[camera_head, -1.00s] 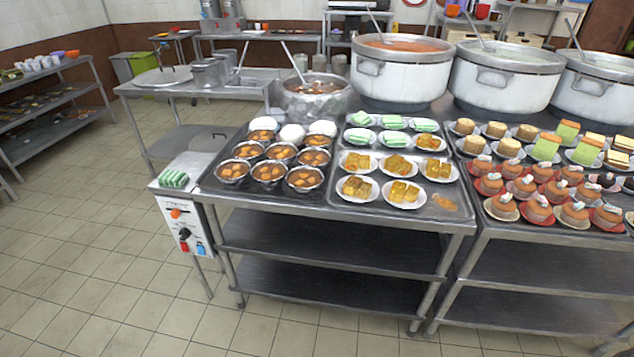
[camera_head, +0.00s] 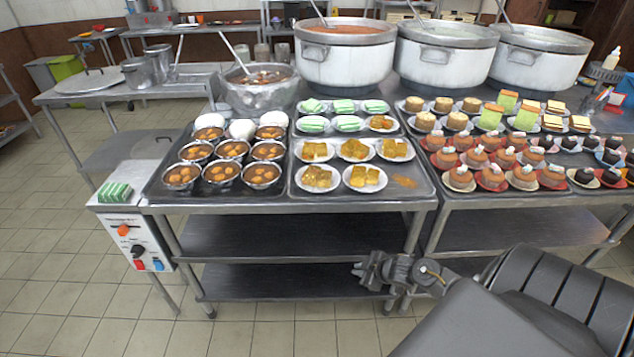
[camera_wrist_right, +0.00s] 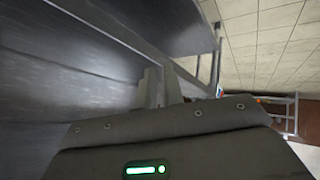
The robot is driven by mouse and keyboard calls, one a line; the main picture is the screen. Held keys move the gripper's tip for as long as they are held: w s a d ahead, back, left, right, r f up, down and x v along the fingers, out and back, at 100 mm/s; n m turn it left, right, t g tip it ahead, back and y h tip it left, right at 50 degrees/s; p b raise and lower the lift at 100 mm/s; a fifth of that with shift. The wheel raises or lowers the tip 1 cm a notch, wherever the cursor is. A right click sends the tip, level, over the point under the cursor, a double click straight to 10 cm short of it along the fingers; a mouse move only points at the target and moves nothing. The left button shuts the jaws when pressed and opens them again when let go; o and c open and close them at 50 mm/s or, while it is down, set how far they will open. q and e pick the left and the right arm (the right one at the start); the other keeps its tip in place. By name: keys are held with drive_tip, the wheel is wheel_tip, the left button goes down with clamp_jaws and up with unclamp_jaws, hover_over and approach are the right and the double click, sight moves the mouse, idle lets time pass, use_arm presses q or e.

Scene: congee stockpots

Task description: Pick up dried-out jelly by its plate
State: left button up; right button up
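Several white plates with green-and-white striped jelly (camera_head: 344,106) stand at the back of the right-hand tray on the near table. In front of them are several white plates with yellow-brown glossy pieces (camera_head: 355,149). I cannot tell which plate holds the dried-out jelly. My right gripper (camera_head: 368,271) is low in front of the table's shelves, below the tabletop and apart from all plates. Its two fingers show close together in the right wrist view (camera_wrist_right: 160,88), with nothing visible in them; their opening is unclear. My left gripper is out of view.
A striped green block (camera_head: 115,193) lies on a control box at the table's left corner. Metal bowls of brown food (camera_head: 221,171) fill the left tray. Large stockpots (camera_head: 344,64) stand behind.

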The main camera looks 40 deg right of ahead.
drive_tip(key=w+r+n+t, duration=0.1)
drive_tip(key=w+r+n, duration=0.25)
drive_tip(key=r, duration=0.65)
drive_tip(key=n+t+y, duration=0.1)
drive_tip(key=n+y, duration=0.2)
drive_tip(key=n, duration=0.2)
approach(323, 197)
drive_tip(key=x, duration=0.3)
drive_tip(key=r+x, duration=0.1)
drive_tip(key=x, duration=0.2)
drive_tip(key=w+x, duration=0.1)
drive_tip(key=x, duration=0.2)
drive_tip(key=shift+w+d+r, duration=0.2)
drive_tip(key=shift+w+d, duration=0.05)
drive_tip(key=shift+w+a+f, duration=0.2)
drive_tip(key=shift+w+f, duration=0.15)
drive_tip(key=shift+f, duration=0.1)
clamp_jaws()
